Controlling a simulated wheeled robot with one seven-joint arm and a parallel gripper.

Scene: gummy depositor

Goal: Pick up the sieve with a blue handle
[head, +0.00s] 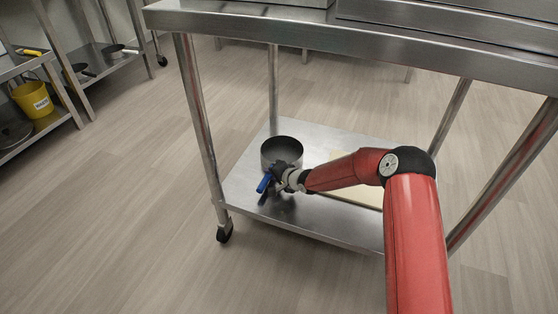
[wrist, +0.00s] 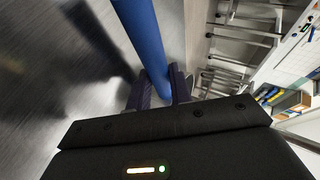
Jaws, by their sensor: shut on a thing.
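The sieve (head: 281,147) is a dark grey round pan shape with a blue handle (head: 264,183). It stands at the left part of the steel lower shelf (head: 240,185) of a wheeled table. My gripper (head: 280,174) is at the near side of the sieve and shut on the blue handle. In the wrist view the blue handle (wrist: 145,35) runs down between the two dark fingers (wrist: 160,90). The sieve's bowl is not clear in the wrist view. I cannot tell whether the sieve touches the shelf.
A pale board (head: 355,195) lies on the shelf to the right, partly behind my arm. The tabletop (head: 350,35) overhangs the shelf, with metal legs (head: 200,120) at the corners. Racks with a yellow bucket (head: 33,99) stand at the far left. The floor between is clear.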

